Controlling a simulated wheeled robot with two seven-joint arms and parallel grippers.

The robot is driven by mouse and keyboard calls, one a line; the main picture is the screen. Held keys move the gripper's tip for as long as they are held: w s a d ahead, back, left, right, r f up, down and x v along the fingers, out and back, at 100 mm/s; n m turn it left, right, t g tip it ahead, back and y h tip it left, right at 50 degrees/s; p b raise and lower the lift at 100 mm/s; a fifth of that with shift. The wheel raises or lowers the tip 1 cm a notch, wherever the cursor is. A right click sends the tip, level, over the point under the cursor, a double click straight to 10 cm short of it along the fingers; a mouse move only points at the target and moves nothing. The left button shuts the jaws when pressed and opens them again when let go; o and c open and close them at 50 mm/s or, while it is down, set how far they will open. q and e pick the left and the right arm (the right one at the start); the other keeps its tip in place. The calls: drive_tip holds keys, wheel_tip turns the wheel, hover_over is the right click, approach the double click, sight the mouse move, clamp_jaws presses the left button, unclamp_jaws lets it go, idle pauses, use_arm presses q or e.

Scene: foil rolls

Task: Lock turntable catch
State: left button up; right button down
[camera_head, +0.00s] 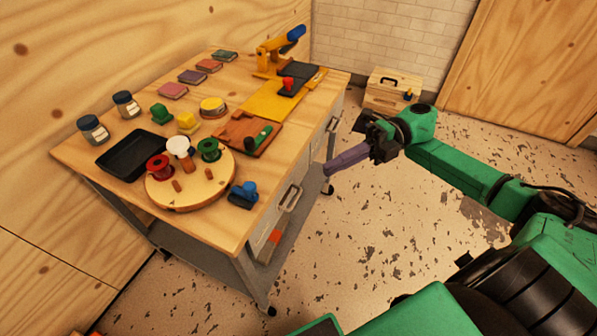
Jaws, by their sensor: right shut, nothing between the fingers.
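A round wooden turntable (205,190) lies on the front part of the wheeled workbench. It carries a red spool (158,166), a green spool (209,150), a white-topped piece (178,148) and small wooden pegs. A blue piece (244,192), perhaps the catch, sits beside the turntable's right rim near the bench's front edge. Whether it is locked I cannot tell. My right gripper (330,172) has purple fingers, shut and empty, pointing left. It is off the bench's right side, apart from the turntable and the blue piece. My left gripper is not in view.
A black tray (130,157) lies left of the turntable. A brown board (240,140) with a green-handled tool lies behind it. A yellow mat (270,101) and a yellow press with a blue handle (283,48) stand farther back. Drawer handles (290,197) project from the bench's right side. Open floor lies right.

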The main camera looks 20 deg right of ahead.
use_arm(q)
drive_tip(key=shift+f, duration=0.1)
use_arm(e)
drive_tip(key=a, duration=0.4)
drive_tip(key=w+a+f, duration=0.1)
drive_tip(key=a, duration=0.3)
drive_tip(key=w+a, duration=0.1)
drive_tip(key=a, duration=0.3)
drive_tip(key=shift+f, duration=0.25)
